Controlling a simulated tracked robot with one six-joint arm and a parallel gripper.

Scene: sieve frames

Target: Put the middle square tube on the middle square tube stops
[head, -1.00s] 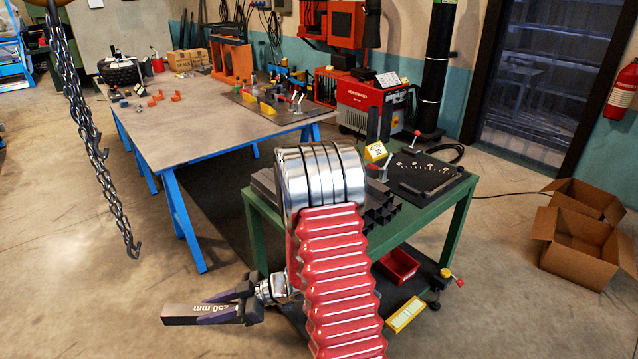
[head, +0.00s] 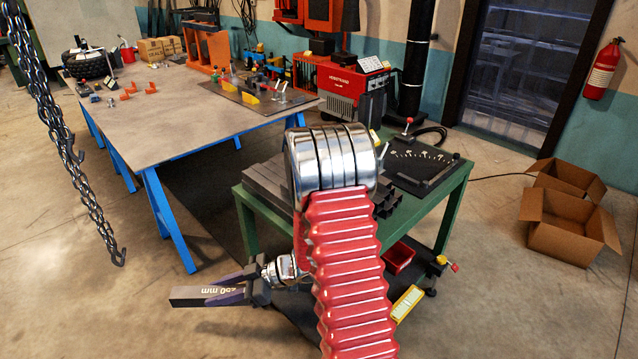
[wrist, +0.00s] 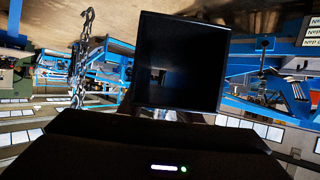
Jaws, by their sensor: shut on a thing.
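My gripper (head: 228,291) is shut on a dark grey square tube (head: 187,294) with a white "mm" length marking; the first digits are hard to read. The tube points left, held over open floor left of the green cart. In the wrist view the tube's open square end (wrist: 178,65) stands above the dark gripper body. Small orange stops (head: 129,92) and a yellow stop (head: 250,98) are on the blue-legged table, well away from my gripper. I cannot tell which stops are the middle ones.
The green cart (head: 455,185) carries more dark tubes (head: 270,183), partly hidden by my red-sleeved arm. Chains (head: 75,150) hang at the left. The blue-legged table (head: 170,120) has bare room at its front left. Cardboard boxes (head: 570,225) stand on the right floor.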

